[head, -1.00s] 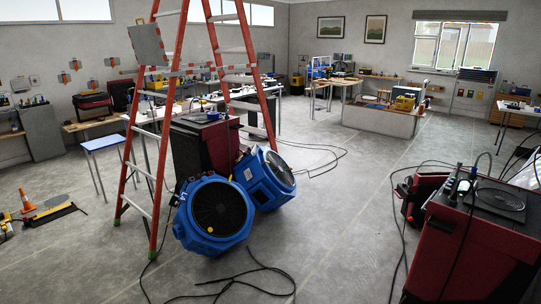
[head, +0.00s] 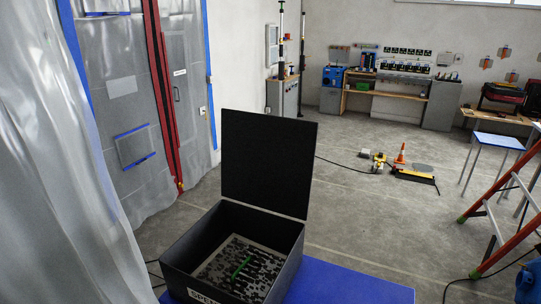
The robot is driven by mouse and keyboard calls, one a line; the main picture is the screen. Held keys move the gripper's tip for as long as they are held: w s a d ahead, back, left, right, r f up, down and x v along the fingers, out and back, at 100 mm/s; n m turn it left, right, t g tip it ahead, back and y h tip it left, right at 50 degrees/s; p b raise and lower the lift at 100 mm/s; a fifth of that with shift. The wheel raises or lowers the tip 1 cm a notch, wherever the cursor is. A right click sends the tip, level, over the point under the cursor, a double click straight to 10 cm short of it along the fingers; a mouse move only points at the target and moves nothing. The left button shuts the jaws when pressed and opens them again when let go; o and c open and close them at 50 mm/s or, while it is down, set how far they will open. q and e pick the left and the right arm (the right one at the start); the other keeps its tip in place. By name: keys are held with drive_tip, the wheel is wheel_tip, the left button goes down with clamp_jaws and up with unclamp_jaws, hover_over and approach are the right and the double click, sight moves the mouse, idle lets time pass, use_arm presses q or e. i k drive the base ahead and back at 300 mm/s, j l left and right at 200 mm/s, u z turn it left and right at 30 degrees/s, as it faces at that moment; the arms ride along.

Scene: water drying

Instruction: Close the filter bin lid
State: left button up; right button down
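The filter bin (head: 283,270) is a black open-topped box in the lower middle of the head view, with a white label on its front, partly cut off by the frame's bottom edge. Its lid (head: 267,160) is a flat black panel standing upright along the bin's back edge, so the bin is open. Inside lies a grey, dark-speckled filter (head: 222,262) with a green strip on it. Neither of my grippers is in view.
The bin stands on a blue surface (head: 350,285). Translucent plastic sheeting (head: 60,170) hangs at the left, with a red zip strip. A red ladder (head: 505,225) stands at the right edge. An orange cone (head: 400,154) and yellow items sit on open floor behind.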

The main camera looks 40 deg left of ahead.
sight(267, 161)
drive_tip(key=j+u, duration=0.35)
drive_tip(key=k+j+u, duration=0.1)
drive_tip(key=u, duration=0.25)
drive_tip(key=j+z, duration=0.4)
drive_tip(key=j, duration=0.45)
drive_tip(key=k+j+z, duration=0.1)
drive_tip(key=j+z, duration=0.3)
drive_tip(key=j, duration=0.4)
drive_tip(key=i+j+z, duration=0.15)
drive_tip(key=j+z, duration=0.3)
drive_tip(key=j, duration=0.2)
drive_tip(key=j+z, duration=0.45)
drive_tip(key=j, duration=0.25)
drive_tip(key=j+z, duration=0.45)
drive_tip(key=j, duration=0.25)
drive_tip(key=k+j+z, duration=0.2)
drive_tip(key=j+z, duration=0.25)
drive_tip(key=j, duration=0.15)
drive_tip(key=i+j+z, duration=0.1)
drive_tip(key=j+z, duration=0.25)
drive_tip(key=j, duration=0.35)
drive_tip(key=j+z, duration=0.35)
drive_tip(key=j, duration=0.35)
drive_tip(key=j+z, duration=0.4)
drive_tip(key=j, duration=0.3)
drive_tip(key=k+j+z, duration=0.2)
drive_tip(key=j+z, duration=0.15)
drive_tip(key=j, duration=0.3)
drive_tip(key=j+z, duration=0.2)
drive_tip(key=j, duration=0.5)
